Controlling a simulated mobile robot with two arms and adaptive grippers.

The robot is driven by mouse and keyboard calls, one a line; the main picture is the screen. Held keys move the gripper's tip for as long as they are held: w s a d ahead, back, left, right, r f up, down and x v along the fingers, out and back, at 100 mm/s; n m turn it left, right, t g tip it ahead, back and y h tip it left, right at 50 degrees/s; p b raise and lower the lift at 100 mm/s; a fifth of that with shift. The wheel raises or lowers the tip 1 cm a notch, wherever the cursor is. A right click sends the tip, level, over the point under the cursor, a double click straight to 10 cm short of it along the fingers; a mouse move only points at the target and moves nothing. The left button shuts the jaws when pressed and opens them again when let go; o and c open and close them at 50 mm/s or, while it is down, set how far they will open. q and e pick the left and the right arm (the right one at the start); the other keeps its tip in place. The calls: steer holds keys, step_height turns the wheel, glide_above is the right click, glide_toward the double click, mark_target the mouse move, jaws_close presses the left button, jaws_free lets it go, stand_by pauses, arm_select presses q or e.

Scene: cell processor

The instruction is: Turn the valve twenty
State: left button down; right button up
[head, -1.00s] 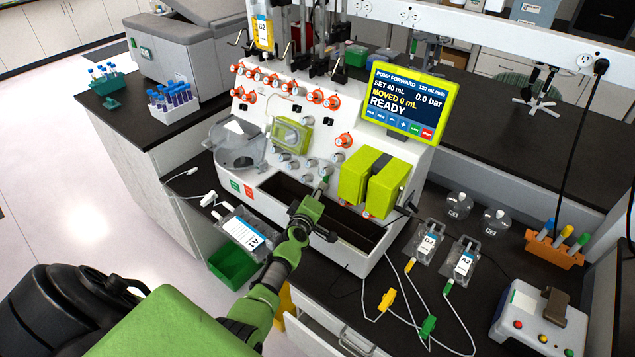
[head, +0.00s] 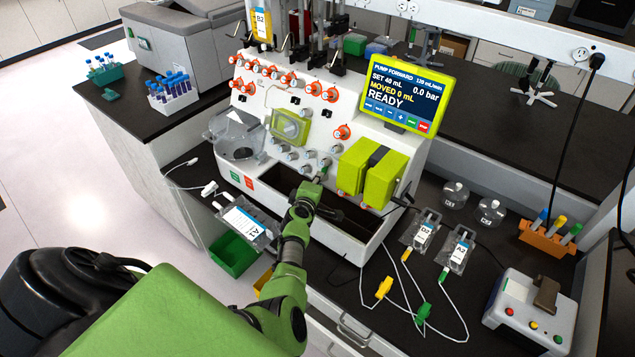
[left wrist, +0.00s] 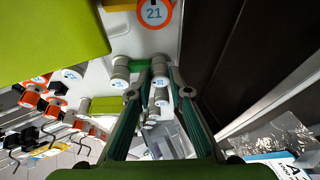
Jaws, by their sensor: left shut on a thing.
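The white cell processor (head: 262,115) has rows of small valves on its sloped front, some orange and some grey. My left gripper (head: 318,180) reaches its lower front edge, left of the green pump block (head: 367,172), by the lowest grey valve (head: 324,163). In the left wrist view my left gripper (left wrist: 153,66) is closed around a grey valve knob (left wrist: 161,82); its blue number is too small to read for sure. An orange valve marked 21 (left wrist: 153,12) is above it, and another grey knob (left wrist: 119,72) is beside the finger. My right gripper is not in view.
A screen (head: 405,95) reads READY, moved 0 mL. A dark trough (head: 285,192) lies below the valves. A bag marked A1 (head: 247,220) hangs at the front; bags D2 (head: 423,232) and A2 (head: 458,250) lie right with tubing. Other knobs crowd the gripper.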

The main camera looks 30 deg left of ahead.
arm_select(q)
steer(key=shift+r, duration=0.1)
steer(key=c, duration=1.9)
jaws_free()
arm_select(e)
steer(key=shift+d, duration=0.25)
arm_select(q)
steer(key=shift+f+m, duration=0.2)
steer(key=shift+m, duration=0.1)
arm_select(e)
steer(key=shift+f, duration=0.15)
